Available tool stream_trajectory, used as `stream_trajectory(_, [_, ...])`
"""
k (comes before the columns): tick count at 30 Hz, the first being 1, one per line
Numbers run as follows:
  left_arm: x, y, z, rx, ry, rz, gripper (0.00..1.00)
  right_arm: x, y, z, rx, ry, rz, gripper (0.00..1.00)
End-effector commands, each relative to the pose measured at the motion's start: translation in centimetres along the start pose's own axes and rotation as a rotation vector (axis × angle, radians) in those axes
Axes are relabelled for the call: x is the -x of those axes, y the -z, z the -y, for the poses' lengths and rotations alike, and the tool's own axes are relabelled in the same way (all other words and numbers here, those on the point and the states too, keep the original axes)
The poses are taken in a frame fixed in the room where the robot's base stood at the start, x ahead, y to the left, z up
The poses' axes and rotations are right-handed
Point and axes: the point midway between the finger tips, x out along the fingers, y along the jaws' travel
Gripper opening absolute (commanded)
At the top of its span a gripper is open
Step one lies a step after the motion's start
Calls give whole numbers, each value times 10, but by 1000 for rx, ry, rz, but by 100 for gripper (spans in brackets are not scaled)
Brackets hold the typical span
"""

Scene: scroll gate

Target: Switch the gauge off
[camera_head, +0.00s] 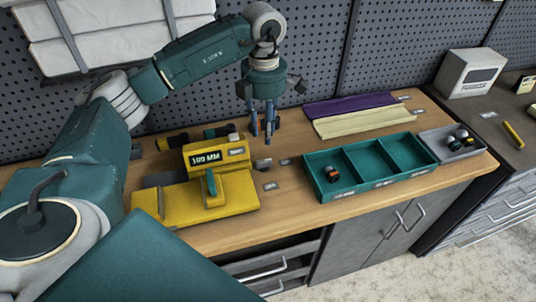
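The yellow gauge (230,187) stands on the left part of the wooden workbench. Its dark display (206,158) is lit and appears to read "100 MM". A small label sits beside the display, and a teal lever (211,184) stands on the gauge's front part. Any switch is too small to make out. My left gripper (262,136) points down above the bench, behind and to the right of the gauge, apart from it. Its two fingers are spaced apart with nothing seen between them. My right gripper is not in view.
A teal three-compartment tray (367,184) holds a small dark and orange part at its left. A grey tray (437,154) holds small round parts. Purple and cream strips (355,113) lie behind. A pegboard wall (310,40) closes off the back. Bare wood shows in front of the gauge.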

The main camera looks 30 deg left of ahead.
Motion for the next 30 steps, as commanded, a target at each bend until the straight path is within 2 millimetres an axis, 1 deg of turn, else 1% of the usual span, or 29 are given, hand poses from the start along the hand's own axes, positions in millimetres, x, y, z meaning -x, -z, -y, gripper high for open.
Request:
stream_trajectory(2, [-5,3,-1,2,-3,-11,29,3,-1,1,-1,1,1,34])
stream_trajectory(5, [-19,3,0,1,0,-11,29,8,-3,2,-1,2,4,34])
stream_trajectory(12, [-64,2,0,1,2,-9,29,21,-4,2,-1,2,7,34])
stream_trajectory(15, [-81,3,1,0,2,-8,29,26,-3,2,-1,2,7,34])
stream_trajectory(18, [-94,2,0,1,1,-6,29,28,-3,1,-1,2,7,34])
stream_trajectory(21, [-102,1,0,-1,1,-4,29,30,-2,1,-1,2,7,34])
stream_trajectory(24, [-106,1,0,-1,0,-3,29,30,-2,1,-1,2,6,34])
stream_trajectory(30, [-106,1,0,-1,-1,-3,29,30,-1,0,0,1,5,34])
